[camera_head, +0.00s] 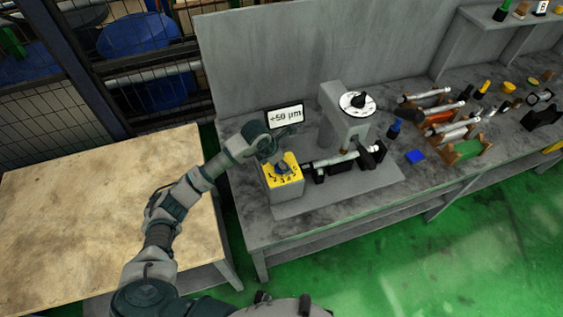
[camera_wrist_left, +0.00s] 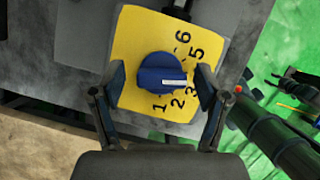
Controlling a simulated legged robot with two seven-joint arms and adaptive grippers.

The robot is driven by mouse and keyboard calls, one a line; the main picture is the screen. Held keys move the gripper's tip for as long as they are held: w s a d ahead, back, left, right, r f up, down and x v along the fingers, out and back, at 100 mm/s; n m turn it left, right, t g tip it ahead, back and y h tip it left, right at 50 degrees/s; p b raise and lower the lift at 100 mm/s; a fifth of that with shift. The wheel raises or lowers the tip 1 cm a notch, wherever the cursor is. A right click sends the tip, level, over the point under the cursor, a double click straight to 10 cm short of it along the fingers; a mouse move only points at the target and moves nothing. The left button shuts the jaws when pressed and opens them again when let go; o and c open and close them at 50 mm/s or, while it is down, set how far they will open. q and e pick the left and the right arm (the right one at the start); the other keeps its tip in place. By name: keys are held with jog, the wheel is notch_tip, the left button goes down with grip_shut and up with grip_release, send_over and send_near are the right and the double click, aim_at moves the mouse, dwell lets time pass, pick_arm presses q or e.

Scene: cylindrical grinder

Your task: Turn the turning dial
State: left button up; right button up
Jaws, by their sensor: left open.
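The turning dial (camera_wrist_left: 162,74) is a round blue knob with a white mark, on a yellow plate (camera_wrist_left: 135,35) with black numbers 1 to 6. In the wrist view the white mark points right, toward the numbers 3 and 4 side, partly hidden by a finger. My left gripper (camera_wrist_left: 160,88) is open, with one finger on each side of the dial; I cannot tell whether they touch it. In the head view the yellow dial box (camera_head: 284,179) stands at the bench's left end, and my left gripper (camera_head: 281,160) is over it, hiding most of the dial. My right gripper is not seen.
A display (camera_head: 285,116) reading "+50 µm" stands behind the dial box. The grey grinder (camera_head: 345,125) with a white round dial (camera_head: 357,103) is to the right. Several cylindrical parts lie further right on the bench. A wooden table (camera_head: 90,220) is at left.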

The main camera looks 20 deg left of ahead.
pick_arm(q)
jog(key=v, duration=1.1)
jog(key=shift+a, duration=0.15)
